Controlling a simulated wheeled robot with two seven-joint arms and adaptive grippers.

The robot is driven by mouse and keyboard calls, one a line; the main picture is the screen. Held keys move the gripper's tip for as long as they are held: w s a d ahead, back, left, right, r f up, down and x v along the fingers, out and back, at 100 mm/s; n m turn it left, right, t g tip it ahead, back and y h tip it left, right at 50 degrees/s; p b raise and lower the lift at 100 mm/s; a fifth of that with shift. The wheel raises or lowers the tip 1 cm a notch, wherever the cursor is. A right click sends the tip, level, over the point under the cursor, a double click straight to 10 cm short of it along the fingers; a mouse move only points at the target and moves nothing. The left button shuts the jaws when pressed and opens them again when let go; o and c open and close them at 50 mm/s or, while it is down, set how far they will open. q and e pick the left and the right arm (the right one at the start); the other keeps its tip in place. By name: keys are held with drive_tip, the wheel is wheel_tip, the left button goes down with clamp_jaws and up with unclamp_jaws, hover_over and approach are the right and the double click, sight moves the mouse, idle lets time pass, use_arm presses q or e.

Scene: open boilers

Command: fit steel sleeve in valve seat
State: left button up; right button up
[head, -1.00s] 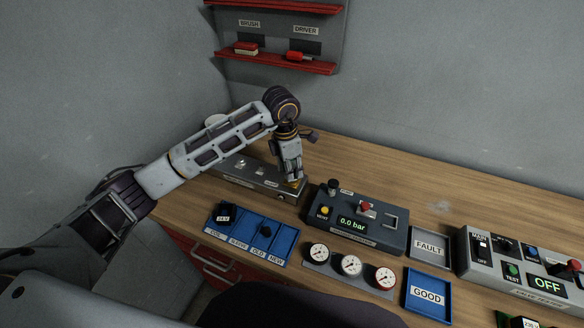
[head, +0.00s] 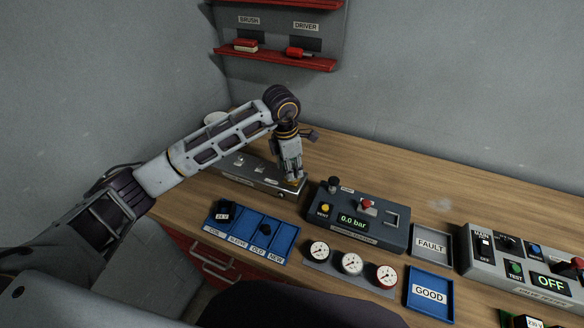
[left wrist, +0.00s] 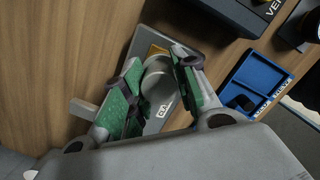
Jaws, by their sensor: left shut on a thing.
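My left gripper (head: 293,180) points down over the right end of a long grey metal valve block (head: 245,179). In the left wrist view its green-padded fingers (left wrist: 158,88) are closed around a grey steel cylinder, which looks like the steel sleeve (left wrist: 158,82). A brass-coloured part (left wrist: 156,50) shows beside it on the block. The valve seat is hidden by the gripper and cylinder, so I cannot tell whether the sleeve is in it. My right gripper is not in view.
A blue compartment tray (head: 243,234) holds a black coil at its left and a small dark part under OLD. A pressure box (head: 358,222) reading 0.0 bar stands right of the block. Gauges, FAULT and GOOD trays (head: 429,294) lie further right.

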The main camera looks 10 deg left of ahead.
use_arm(q)
drive_tip(key=shift+f+b, duration=0.1)
drive_tip(key=shift+b, duration=0.2)
idle(0.5)
drive_tip(key=o, duration=1.1)
drive_tip(key=o, duration=0.3)
drive_tip(key=shift+w+r, duration=0.15)
drive_tip(key=shift+r, duration=0.15)
